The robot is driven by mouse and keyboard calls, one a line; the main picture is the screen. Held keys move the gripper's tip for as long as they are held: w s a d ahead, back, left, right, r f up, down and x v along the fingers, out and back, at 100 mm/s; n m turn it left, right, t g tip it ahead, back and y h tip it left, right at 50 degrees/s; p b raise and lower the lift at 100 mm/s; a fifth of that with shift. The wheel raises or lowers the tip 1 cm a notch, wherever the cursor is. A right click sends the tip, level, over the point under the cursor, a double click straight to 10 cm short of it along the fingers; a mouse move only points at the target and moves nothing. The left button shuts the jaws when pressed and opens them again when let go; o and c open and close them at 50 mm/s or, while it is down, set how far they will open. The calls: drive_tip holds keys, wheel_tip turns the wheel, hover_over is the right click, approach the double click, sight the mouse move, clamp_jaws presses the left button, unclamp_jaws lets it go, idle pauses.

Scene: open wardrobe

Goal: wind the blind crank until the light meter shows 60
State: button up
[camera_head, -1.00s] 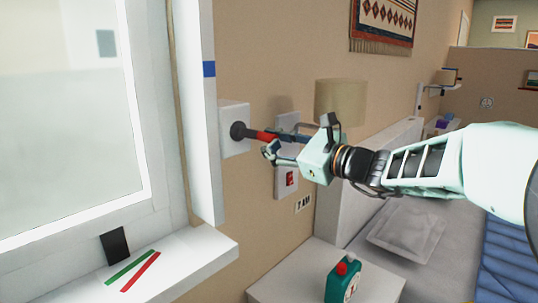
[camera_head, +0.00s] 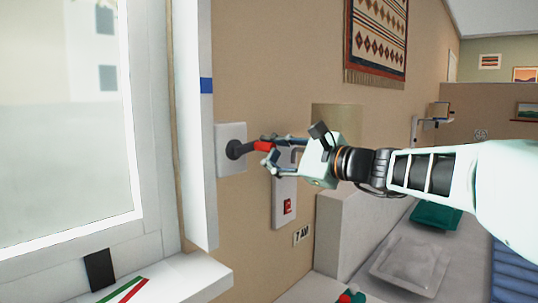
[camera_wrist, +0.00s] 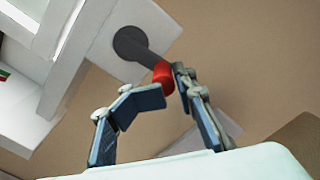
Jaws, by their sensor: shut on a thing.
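The blind crank (camera_head: 240,149) has a dark round hub on a white wall plate, a dark arm and a red grip (camera_head: 263,145). The crank arm points right and slightly up in the head view. My gripper (camera_head: 272,153) is shut on the red grip. In the wrist view, the red grip (camera_wrist: 163,75) lies at the fingertips (camera_wrist: 160,84), and the dark hub (camera_wrist: 130,43) shows beyond. A small dark panel (camera_head: 99,270) stands at the sill; I cannot tell whether it is the light meter, and I read no number on it.
The window frame (camera_head: 194,120) is left of the crank. A white wall panel with a red switch (camera_head: 287,206) is just below my gripper. Green and red strips (camera_head: 125,290) lie on the sill.

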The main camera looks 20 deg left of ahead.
drive_tip(key=shift+s+a+r, duration=0.1)
drive_tip(key=shift+s+a, duration=0.05)
drive_tip(key=shift+a, duration=0.05)
drive_tip(key=o, duration=1)
drive_tip(key=shift+d, duration=0.15)
drive_tip(key=shift+d, duration=0.3)
drive_tip(key=v, duration=1.1)
drive_tip(key=shift+s+d, duration=0.1)
